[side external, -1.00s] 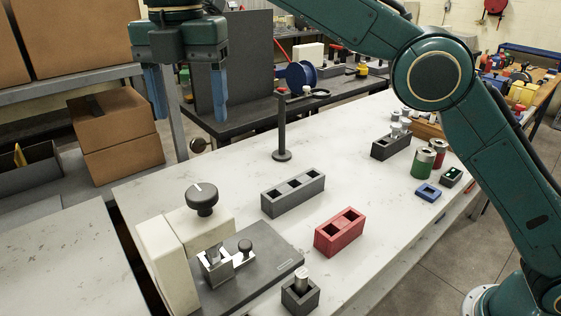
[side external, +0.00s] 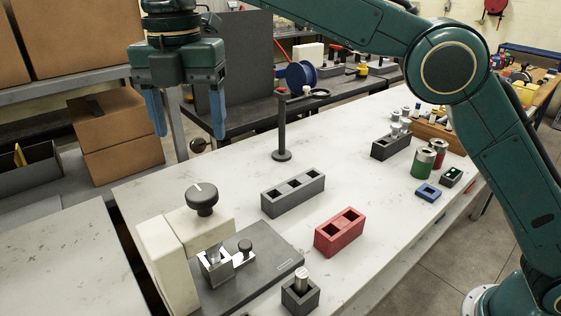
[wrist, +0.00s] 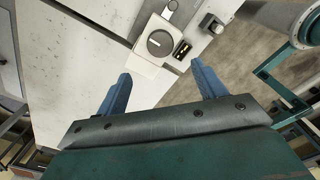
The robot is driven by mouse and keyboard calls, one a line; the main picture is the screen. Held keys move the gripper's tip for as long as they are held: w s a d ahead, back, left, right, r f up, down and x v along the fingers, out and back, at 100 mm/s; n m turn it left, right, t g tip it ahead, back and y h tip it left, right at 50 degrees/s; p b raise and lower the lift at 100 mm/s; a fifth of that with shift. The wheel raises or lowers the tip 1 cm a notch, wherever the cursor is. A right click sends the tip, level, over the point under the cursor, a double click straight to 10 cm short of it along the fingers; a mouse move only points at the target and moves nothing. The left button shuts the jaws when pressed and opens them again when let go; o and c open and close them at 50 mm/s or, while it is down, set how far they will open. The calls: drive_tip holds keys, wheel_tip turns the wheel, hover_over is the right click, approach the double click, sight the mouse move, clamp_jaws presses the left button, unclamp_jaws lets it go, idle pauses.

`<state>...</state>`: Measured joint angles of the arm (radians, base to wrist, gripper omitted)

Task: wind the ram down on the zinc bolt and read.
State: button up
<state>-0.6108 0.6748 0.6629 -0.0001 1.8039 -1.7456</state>
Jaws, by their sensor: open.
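The press has a cream frame (side external: 165,262) at the front left of the bench, with a dark round knob (side external: 201,198) on top. The knob also shows in the wrist view (wrist: 160,43), beyond my fingertips. I cannot make out a bolt in the clamp. A silver cylinder (side external: 302,274) stands upright in a small dark block; I cannot tell if it is the zinc bolt. My gripper (side external: 190,136) is open and empty, above the knob and apart from it.
A grey block with square holes (side external: 293,196) and a red one (side external: 340,236) stand right of the press. A dark post (side external: 282,130) rises behind them. Red and green cans (side external: 423,162) and a blue square ring (side external: 428,192) are farther right. Bare bench lies between.

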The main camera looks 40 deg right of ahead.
sight(201, 191)
drive_tip(key=shift+f, duration=5.75)
drive_tip(key=c, duration=1)
